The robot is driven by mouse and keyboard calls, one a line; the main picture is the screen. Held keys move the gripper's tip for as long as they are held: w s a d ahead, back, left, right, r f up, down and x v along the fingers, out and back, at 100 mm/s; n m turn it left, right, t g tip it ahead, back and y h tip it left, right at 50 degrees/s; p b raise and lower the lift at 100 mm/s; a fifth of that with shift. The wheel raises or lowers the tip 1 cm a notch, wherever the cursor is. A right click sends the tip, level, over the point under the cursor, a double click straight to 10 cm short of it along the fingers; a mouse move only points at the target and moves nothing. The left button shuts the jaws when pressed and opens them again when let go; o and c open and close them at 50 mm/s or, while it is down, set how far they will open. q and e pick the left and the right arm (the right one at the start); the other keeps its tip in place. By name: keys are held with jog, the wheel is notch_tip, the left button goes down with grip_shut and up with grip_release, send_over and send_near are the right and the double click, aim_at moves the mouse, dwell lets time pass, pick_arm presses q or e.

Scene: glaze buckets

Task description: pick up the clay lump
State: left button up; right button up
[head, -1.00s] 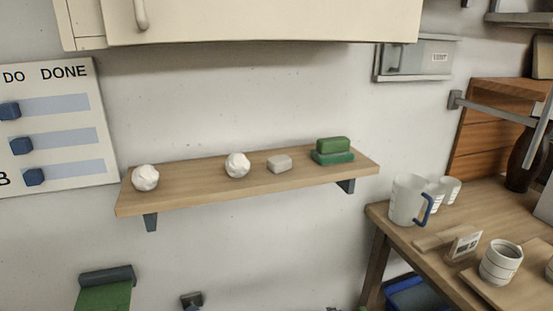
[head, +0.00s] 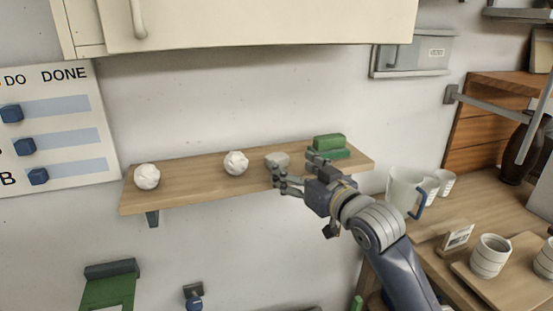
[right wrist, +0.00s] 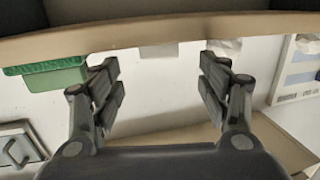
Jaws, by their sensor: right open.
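The clay lump (head: 275,160) is a small pale grey block with rounded edges. It lies on the wooden wall shelf (head: 200,181), between a white crumpled ball and the green blocks. My right gripper (head: 294,169) is open and empty at the shelf's front edge, just right of and in front of the lump. In the right wrist view, which looks upside down, the lump (right wrist: 158,51) shows between and beyond the two open fingers (right wrist: 160,86). It is partly hidden by the shelf edge there. I see no contact with it. My left gripper is not in view.
White crumpled balls sit at the shelf's middle (head: 236,163) and left end (head: 147,177). A cream cabinet (head: 260,22) hangs above. A pitcher (head: 402,190) stands on the lower right table.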

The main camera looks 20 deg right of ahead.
aim_at(280, 158)
jog(key=shift+p+x, duration=0.3)
jog(key=shift+x, duration=0.95)
jog(key=p+x, duration=0.1)
jog(key=x, duration=0.2)
jog(key=shift+w, duration=0.1)
jog(key=shift+w+a+f, duration=0.15)
jog(key=shift+w+a, duration=0.05)
jog(key=shift+w, duration=0.35)
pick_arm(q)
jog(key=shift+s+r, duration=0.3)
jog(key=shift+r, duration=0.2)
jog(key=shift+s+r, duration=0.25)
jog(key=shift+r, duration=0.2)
pick_arm(e)
jog(key=shift+c, duration=0.3)
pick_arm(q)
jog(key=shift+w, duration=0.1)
pick_arm(e)
jog(key=c, duration=1.1)
